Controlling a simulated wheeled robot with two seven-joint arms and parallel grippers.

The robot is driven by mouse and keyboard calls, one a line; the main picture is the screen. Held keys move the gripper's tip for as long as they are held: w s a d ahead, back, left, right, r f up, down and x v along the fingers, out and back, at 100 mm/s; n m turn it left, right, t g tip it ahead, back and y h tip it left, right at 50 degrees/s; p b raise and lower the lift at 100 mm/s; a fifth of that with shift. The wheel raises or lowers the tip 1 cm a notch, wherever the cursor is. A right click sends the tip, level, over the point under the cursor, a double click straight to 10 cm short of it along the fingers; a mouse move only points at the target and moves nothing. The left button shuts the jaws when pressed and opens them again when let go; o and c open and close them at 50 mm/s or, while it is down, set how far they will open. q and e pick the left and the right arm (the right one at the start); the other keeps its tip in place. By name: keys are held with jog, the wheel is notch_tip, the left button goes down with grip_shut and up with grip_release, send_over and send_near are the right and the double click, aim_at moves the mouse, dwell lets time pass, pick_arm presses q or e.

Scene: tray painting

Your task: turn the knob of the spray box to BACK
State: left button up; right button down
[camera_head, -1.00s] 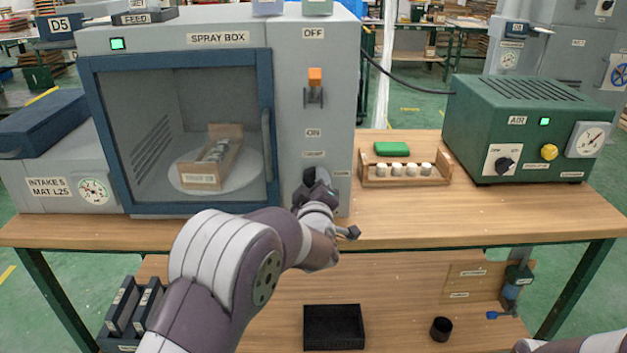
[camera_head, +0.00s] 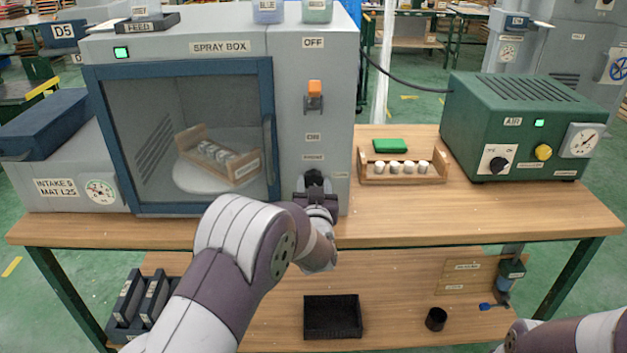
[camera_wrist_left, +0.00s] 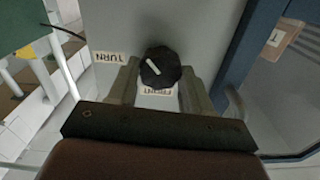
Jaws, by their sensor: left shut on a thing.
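The grey spray box (camera_head: 215,45) stands on the bench, with its control panel on the right side. Its black knob (camera_head: 313,178) sits low on that panel, partly hidden by my left gripper (camera_head: 315,190). In the left wrist view the knob (camera_wrist_left: 160,67) has a white pointer line, and my gripper's fingers stand on both sides of it, shut on it. An upside-down FRONT label (camera_wrist_left: 158,91) is beside the knob, and a TURN label (camera_wrist_left: 107,58) is to its left. I cannot tell which end of the line is the pointing end. My right gripper is out of view.
Behind the box's window, a wooden tray (camera_head: 190,135) of pale parts stands on a round turntable (camera_head: 185,178). A wooden rack (camera_head: 405,179) with white cups and the green air unit (camera_head: 478,135) stand to the right. Bare bench lies before them.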

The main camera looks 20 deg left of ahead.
pick_arm(q)
jog(key=m+p, duration=0.2)
jog(key=m, duration=0.2)
jog(key=shift+m+p, duration=0.9)
jog(key=shift+m, duration=0.9)
jog(key=shift+f+m, duration=0.1)
jog(key=shift+m, duration=0.2)
jog(key=o, duration=1)
jog(key=shift+o, duration=0.2)
jog(key=v, duration=1.2)
jog(key=shift+s, duration=0.35)
jog(key=shift+d, duration=0.1)
